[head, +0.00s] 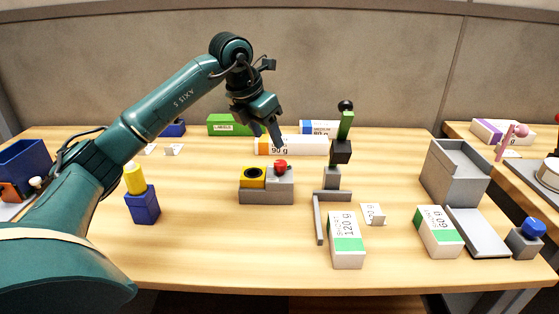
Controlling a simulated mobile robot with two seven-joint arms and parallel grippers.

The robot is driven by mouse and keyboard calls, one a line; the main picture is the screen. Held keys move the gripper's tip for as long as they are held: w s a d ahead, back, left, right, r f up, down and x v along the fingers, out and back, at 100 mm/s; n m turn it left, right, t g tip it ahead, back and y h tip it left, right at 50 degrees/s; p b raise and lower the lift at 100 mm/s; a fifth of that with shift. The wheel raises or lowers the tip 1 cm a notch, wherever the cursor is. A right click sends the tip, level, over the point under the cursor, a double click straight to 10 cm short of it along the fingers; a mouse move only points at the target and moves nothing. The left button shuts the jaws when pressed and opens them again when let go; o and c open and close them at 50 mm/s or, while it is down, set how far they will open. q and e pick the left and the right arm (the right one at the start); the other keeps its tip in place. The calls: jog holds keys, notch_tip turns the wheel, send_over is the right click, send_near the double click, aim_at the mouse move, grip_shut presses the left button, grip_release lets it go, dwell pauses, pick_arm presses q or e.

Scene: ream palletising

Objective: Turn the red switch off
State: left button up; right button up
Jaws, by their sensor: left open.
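The red switch (281,166) is a small red knob on top of a grey block (267,194) near the middle of the table. A yellow part with a black centre (253,175) sits to its left on the same block. My left gripper (270,136) is open and empty, pointing down above and slightly behind the red switch, apart from it. The knob's exact position is too small to tell. My right gripper is not in view.
White-and-green reams (346,240) and (438,231) lie at the front right. A yellow-topped blue block (143,206) stands left. A grey dispenser (457,172) stands right.

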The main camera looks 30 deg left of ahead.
aim_at(279, 163)
pick_arm(q)
jog(key=x, duration=0.9)
jog(key=shift+w+d+r, duration=0.1)
jog(key=shift+w, duration=0.05)
jog(key=shift+c, duration=0.5)
jog(key=c, duration=0.9)
jog(key=shift+o, duration=0.2)
